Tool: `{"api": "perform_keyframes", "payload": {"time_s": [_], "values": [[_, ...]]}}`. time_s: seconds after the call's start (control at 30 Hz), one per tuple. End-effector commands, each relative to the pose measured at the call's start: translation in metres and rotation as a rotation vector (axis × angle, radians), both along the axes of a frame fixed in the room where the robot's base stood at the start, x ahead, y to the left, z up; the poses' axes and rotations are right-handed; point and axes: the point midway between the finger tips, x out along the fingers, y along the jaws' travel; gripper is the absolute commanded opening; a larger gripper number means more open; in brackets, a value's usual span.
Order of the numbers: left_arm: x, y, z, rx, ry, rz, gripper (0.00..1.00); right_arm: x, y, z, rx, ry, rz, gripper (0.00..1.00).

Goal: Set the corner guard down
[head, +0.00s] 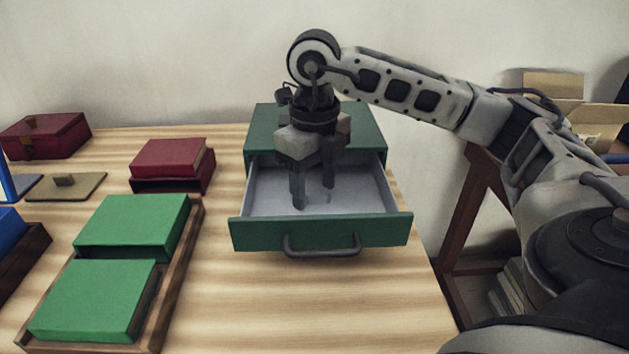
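I cannot make out a corner guard anywhere in the head view. My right gripper (314,194) points straight down inside the pulled-out drawer (368,231) of a green cabinet (362,128). Its two fingers stand apart, with the pale drawer interior showing between them and nothing visible in their grasp. Whether the fingertips touch the drawer floor is unclear. The visible drawer floor looks empty; the part behind the gripper is hidden. My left gripper is not in view.
Two green boxes (92,300) lie in a wooden tray (171,296) left of the drawer. A red box (168,158), a dark red case (45,136), a tan plate with a knob (66,186) and blue items (8,228) stand further left. The striped table (290,310) before the drawer is clear.

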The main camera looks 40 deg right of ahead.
Motion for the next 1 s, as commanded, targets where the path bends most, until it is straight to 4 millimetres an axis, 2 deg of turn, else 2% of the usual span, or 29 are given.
{"api": "perform_keyframes", "payload": {"time_s": [0.27,0.4,0.57,0.8,1.0], "values": [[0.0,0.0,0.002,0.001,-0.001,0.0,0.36,0.0,0.0,0.001,0.0,0.0,0.0,0.54],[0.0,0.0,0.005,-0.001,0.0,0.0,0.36,0.001,0.0,0.012,0.0,-0.003,0.0,0.54],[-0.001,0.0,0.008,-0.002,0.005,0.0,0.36,0.001,0.001,0.042,0.001,-0.005,0.0,0.54],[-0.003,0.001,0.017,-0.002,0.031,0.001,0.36,0.001,0.0,0.099,0.0,-0.005,-0.001,0.54],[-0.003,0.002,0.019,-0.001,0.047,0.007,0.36,0.0,0.0,0.121,0.0,-0.001,0.0,0.54]]}}
